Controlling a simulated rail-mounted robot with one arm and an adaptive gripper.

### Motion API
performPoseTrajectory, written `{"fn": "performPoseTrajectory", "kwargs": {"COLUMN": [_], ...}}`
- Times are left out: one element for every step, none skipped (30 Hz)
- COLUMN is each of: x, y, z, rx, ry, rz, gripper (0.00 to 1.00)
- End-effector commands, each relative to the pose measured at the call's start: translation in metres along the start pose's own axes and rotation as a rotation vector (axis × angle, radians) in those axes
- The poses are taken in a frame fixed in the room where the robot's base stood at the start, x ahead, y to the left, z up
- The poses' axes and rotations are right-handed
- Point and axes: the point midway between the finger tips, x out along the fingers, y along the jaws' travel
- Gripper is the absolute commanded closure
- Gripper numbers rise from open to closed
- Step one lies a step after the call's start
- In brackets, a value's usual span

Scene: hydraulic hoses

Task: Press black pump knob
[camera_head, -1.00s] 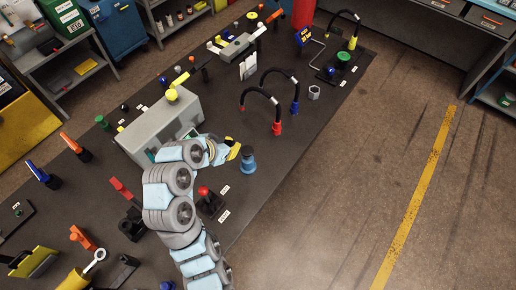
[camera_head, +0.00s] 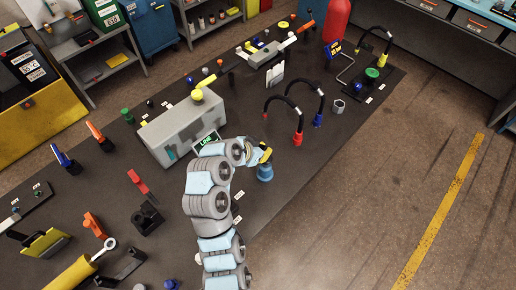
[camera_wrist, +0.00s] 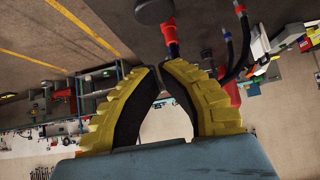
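A small dark knob (camera_head: 150,103) stands behind the grey box in the head view.
The grey box (camera_head: 180,128) with a yellow knob stands left of my gripper. Two black hoses (camera_head: 295,98) with red and blue ends arch at its right. A hex nut (camera_head: 338,106) lies beyond. The bench's front right part is clear.

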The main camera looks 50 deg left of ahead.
Motion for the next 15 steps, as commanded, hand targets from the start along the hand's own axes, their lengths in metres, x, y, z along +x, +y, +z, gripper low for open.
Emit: {"fn": "performPoseTrajectory", "kwargs": {"x": [0.007,0.011,0.016,0.019,0.023,0.027,0.030,0.034,0.038,0.040,0.042,0.045,0.046,0.048,0.049], "y": [0.001,0.002,0.002,0.001,0.001,0.001,0.001,0.001,0.001,0.001,0.001,0.001,0.001,0.001,0.001], "z": [0.000,0.000,0.001,0.000,0.000,0.002,0.007,0.011,0.015,0.017,0.019,0.021,0.023,0.024,0.026], "rx": [-0.001,-0.002,-0.002,-0.002,-0.001,-0.002,-0.003,-0.004,-0.004,-0.004,-0.003,-0.003,-0.003,-0.002,-0.001], "ry": [-0.004,-0.006,-0.006,-0.005,-0.003,-0.004,-0.006,-0.007,-0.006,-0.005,-0.004,-0.004,-0.003,-0.003,-0.003], "rz": [0.005,0.007,0.006,0.005,0.003,0.003,0.004,0.005,0.005,0.004,0.003,0.002,0.002,0.002,0.002], "gripper": [1.00,1.00,1.00,1.00,1.00,1.00,1.00,1.00,1.00,1.00,1.00,1.00,1.00,1.00,1.00]}}
